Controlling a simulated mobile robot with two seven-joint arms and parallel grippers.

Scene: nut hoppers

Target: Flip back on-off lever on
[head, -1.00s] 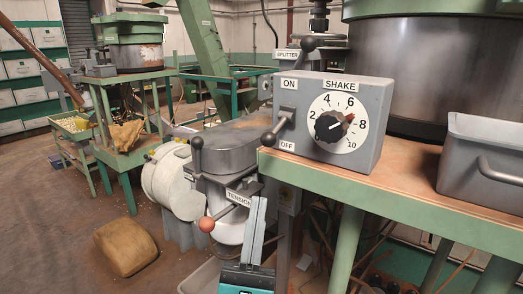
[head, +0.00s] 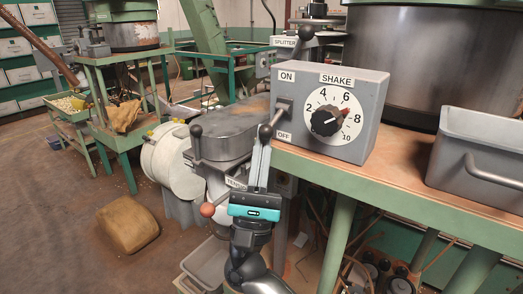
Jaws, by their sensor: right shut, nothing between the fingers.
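A grey control box (head: 365,91) labelled SHAKE stands on the green bench edge. Its on-off lever (head: 275,120) sticks out of a slot between the ON and OFF labels, its dark ball knob (head: 265,132) hanging low, toward OFF. My right gripper (head: 262,146) points up just below that knob, shut and empty; I cannot tell whether its tips touch the knob. Behind the box, another dark ball-ended lever (head: 306,34) rises beside the SPLITTER label (head: 284,41). My left gripper is not in view.
A round dial (head: 325,121) is on the box face. A grey bin (head: 485,155) stands on the bench at right. A TENSION lever with a red ball (head: 207,209) is left of my gripper. A brown sack (head: 128,226) lies on the floor.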

